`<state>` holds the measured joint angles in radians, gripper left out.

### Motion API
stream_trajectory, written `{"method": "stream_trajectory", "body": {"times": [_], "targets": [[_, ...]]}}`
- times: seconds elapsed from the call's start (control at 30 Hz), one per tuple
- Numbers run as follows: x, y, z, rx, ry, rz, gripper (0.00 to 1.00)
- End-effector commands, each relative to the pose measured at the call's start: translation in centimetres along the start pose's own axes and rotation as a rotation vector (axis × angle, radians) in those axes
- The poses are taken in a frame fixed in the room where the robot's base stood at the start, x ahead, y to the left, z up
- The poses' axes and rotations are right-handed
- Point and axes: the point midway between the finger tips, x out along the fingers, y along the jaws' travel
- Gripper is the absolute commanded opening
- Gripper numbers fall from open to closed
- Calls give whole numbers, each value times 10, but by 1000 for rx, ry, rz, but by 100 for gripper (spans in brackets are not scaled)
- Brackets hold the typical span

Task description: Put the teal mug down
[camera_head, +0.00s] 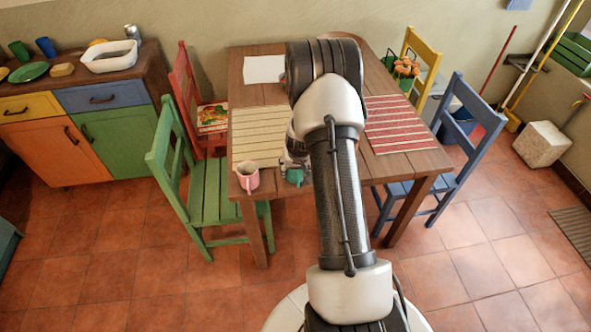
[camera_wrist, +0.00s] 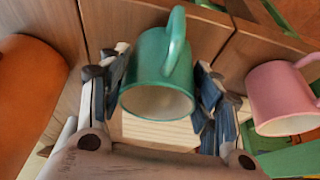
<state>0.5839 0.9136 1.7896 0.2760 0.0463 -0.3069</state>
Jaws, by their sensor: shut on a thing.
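The teal mug (camera_wrist: 150,65) is between the two fingers of my gripper (camera_wrist: 163,98), which is shut on its sides. In the wrist view its handle points to the top of the picture and its open mouth to the bottom. In the head view the teal mug (camera_head: 294,176) shows only in part beside my arm, at the near edge of the wooden table (camera_head: 215,213). My gripper (camera_head: 291,160) is partly hidden there by my arm. I cannot tell whether the mug's base touches the tabletop.
A pink mug (camera_head: 248,178) stands at the table's near left corner, close to the teal mug; it also shows in the wrist view (camera_wrist: 280,98). A yellow striped placemat (camera_head: 257,135) lies beyond. A green chair (camera_head: 196,190) is at the left. The near right tabletop looks bare.

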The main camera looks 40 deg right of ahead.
Motion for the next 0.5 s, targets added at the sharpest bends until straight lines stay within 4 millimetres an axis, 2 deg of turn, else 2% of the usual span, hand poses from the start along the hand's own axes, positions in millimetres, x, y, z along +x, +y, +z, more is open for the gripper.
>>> {"method": "stream_trajectory", "body": {"times": [0.2,0.23,0.5], "targets": [[4,0,1,0,1,0,28],[3,0,2,0,0,0,59],[2,0,1,0,0,0,77]]}}
